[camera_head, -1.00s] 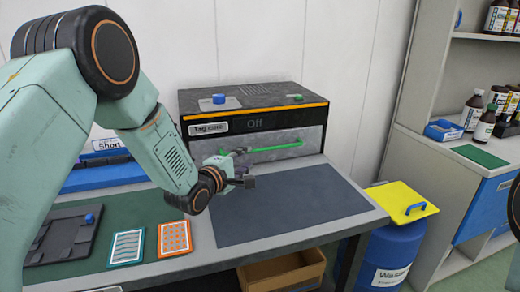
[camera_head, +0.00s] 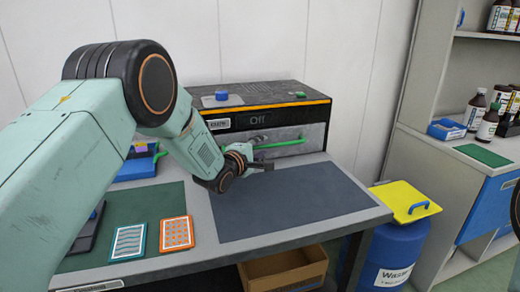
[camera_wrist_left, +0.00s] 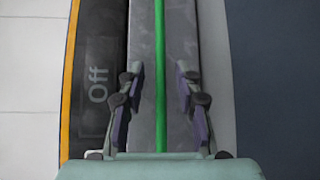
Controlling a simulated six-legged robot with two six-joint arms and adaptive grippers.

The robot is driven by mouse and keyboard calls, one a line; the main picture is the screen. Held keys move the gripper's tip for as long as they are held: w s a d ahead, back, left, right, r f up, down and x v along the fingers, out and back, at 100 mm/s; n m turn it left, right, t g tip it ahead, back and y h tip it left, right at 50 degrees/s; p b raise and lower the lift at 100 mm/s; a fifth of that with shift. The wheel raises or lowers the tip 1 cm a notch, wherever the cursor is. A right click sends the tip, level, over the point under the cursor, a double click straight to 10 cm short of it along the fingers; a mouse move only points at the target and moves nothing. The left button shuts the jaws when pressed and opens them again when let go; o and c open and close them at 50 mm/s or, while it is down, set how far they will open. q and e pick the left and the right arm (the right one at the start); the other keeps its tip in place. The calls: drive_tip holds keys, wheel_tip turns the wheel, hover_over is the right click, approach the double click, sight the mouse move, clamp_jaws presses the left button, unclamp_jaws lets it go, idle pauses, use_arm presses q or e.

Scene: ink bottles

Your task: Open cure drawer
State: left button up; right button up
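The cure unit (camera_head: 258,107) is a dark box with an orange edge strip, standing at the back of the bench, its display reading "Off". Its grey drawer front (camera_head: 308,134) carries a green bar handle (camera_head: 280,143) and looks closed. My left gripper (camera_head: 258,166) is in front of the drawer's left part. In the left wrist view the left gripper (camera_wrist_left: 160,95) is open, its two fingers on either side of the green handle (camera_wrist_left: 160,50), with gaps to both sides. Whether the fingers reach the handle's depth is unclear.
A dark mat (camera_head: 290,200) lies clear in front of the unit. Orange and teal patterned cards (camera_head: 177,233) lie on the green mat at left. A blue barrel (camera_head: 392,255) with a yellow lid (camera_head: 402,198) stands right of the bench. A cardboard box (camera_head: 283,270) is below.

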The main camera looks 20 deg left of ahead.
use_arm(q)
drive_tip(key=shift+w+d+f, duration=0.1)
drive_tip(key=shift+d, duration=0.05)
drive_tip(key=shift+c, duration=0.7)
clamp_jaws()
drive_tip(key=shift+r, duration=0.2)
